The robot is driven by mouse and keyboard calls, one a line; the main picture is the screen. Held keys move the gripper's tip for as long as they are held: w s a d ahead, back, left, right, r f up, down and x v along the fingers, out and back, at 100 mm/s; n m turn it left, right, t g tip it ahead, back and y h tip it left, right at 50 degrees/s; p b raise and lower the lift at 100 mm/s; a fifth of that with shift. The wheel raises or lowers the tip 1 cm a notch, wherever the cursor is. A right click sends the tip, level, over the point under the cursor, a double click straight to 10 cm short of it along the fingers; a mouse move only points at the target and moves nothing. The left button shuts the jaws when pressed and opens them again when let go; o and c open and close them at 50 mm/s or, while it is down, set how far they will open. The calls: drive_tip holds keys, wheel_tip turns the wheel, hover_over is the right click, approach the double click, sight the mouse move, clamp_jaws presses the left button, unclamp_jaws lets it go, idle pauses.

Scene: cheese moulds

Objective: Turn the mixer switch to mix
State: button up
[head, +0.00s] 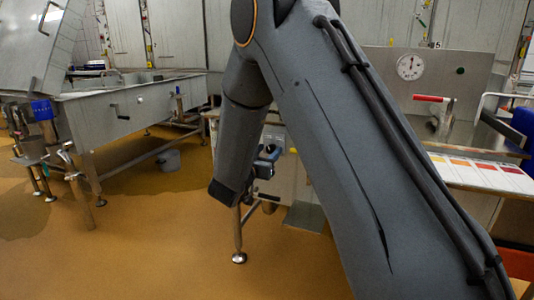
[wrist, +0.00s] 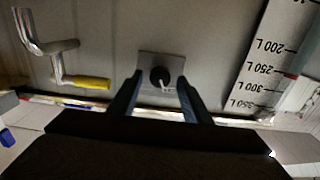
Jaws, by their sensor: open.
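The mixer switch (wrist: 160,77) is a round black knob with a pale pointer mark, set on a small square grey plate (wrist: 147,60). In the wrist view its mark points downward and slightly right. My gripper (wrist: 160,80) is open, with one dark finger on each side of the knob in the picture. A gap shows between each finger and the knob, and I see no contact. How far the fingertips are from the panel is hard to tell. In the head view I cannot make out the switch.
In the wrist view a bent metal handle with a yellow grip (wrist: 92,83) is at left, and a litre scale (wrist: 262,75) at right. In the head view a steel vat (head: 130,110) stands at left, a red-handled lever (head: 432,98) and round dial (head: 410,67) at right. Floor is open at lower left.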

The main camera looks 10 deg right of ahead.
drive_tip(key=shift+c, duration=0.4)
drive_tip(key=c, duration=0.9)
drive_tip(key=shift+c, duration=0.2)
drive_tip(key=shift+m, duration=0.3)
drive_tip(key=m+p, duration=0.1)
drive_tip(key=m, duration=0.4)
drive_tip(key=shift+m, duration=0.3)
drive_tip(key=m, duration=0.5)
drive_tip(key=shift+m, duration=0.3)
